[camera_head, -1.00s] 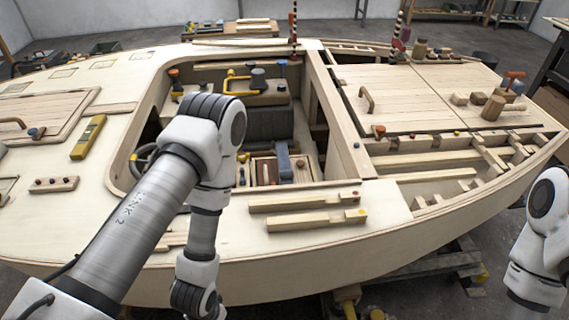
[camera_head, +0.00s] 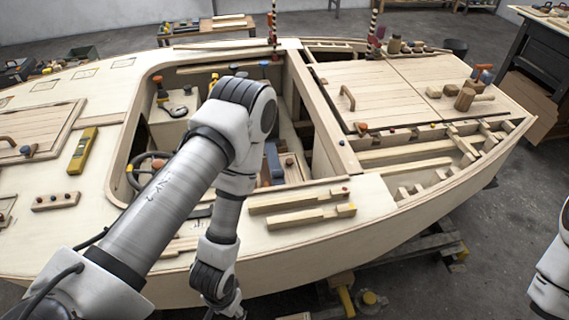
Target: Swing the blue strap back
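A narrow blue piece (camera_head: 273,160), which looks like the blue strap, stands in the open cockpit of the plywood hull (camera_head: 330,230). It shows just right of my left arm's elbow, beside a small wooden box (camera_head: 292,168). The arm hides part of the cockpit around it, so I cannot tell how the strap is fastened. My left arm crosses in front of the hull and bends down to its near side; its gripper is below the picture. Only a piece of my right arm shows at the right edge; its gripper is out of view.
Two wooden bars (camera_head: 300,207) lie on the near side deck. A yellow level (camera_head: 82,151) lies on the left deck. A mallet (camera_head: 465,98) and small blocks lie on the right hatch. The cockpit rim and open frame bays (camera_head: 420,160) edge the area.

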